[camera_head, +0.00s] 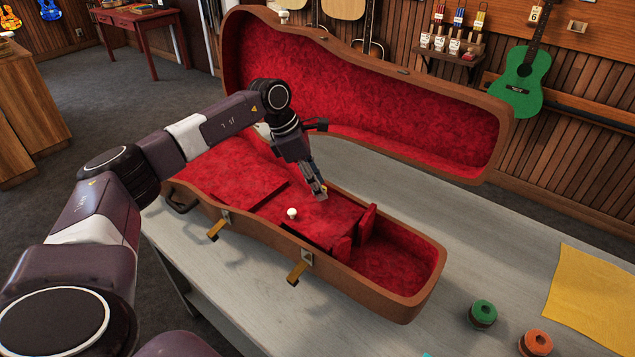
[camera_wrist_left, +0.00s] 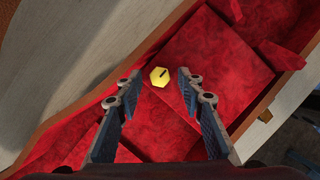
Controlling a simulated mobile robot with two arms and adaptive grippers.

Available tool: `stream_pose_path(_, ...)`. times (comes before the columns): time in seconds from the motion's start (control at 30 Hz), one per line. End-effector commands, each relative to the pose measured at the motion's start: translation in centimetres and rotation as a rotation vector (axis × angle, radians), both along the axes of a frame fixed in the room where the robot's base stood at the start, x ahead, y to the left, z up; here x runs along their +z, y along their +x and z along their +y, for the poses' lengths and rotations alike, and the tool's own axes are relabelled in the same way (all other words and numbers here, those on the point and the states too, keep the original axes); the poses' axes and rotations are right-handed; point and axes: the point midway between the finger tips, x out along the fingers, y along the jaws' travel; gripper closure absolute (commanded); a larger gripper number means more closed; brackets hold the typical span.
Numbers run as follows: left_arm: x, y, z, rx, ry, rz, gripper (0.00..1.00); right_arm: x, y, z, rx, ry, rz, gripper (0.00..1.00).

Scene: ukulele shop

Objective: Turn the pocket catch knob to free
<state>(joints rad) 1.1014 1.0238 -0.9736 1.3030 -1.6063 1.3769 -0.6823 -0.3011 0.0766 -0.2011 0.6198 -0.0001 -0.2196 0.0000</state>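The catch knob (camera_wrist_left: 160,77), a yellow hexagon with a short dark mark, sits on the red lining in the left wrist view. My left gripper (camera_head: 321,193) points down into the open case; in the wrist view its fingers (camera_wrist_left: 159,75) are open, one on each side of the knob, with gaps to it. In the head view the fingers mostly hide the knob. A red pocket lid (camera_head: 312,228) with a white ball knob (camera_head: 292,213) lies beside the gripper. My right gripper is not in view.
The brown case (camera_head: 385,300) lies on a grey table (camera_head: 520,245), its raised lid (camera_head: 380,95) standing behind my gripper. Red upright dividers (camera_head: 367,222) stand right of the pocket. A green spool (camera_head: 483,313), an orange spool (camera_head: 536,342) and a yellow cloth (camera_head: 597,300) lie at right.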

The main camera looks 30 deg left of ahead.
Motion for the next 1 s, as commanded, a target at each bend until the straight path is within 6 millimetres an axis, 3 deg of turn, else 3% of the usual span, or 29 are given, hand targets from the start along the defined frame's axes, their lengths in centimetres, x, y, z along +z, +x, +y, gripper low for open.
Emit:
stream_pose_path(0.03,0.01,0.00,0.00,0.000,0.000,0.000,0.72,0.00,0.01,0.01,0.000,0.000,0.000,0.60)
stream_pose_path(0.3,0.04,-0.01,0.00,0.000,0.000,0.000,1.00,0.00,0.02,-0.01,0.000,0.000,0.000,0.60)
stream_pose_path(0.67,0.01,-0.09,-0.02,0.041,0.000,0.000,1.00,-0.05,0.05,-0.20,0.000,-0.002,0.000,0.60)
stream_pose_path(1.0,0.00,-0.22,-0.26,0.268,0.000,-0.002,1.00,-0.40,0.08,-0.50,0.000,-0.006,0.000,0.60)
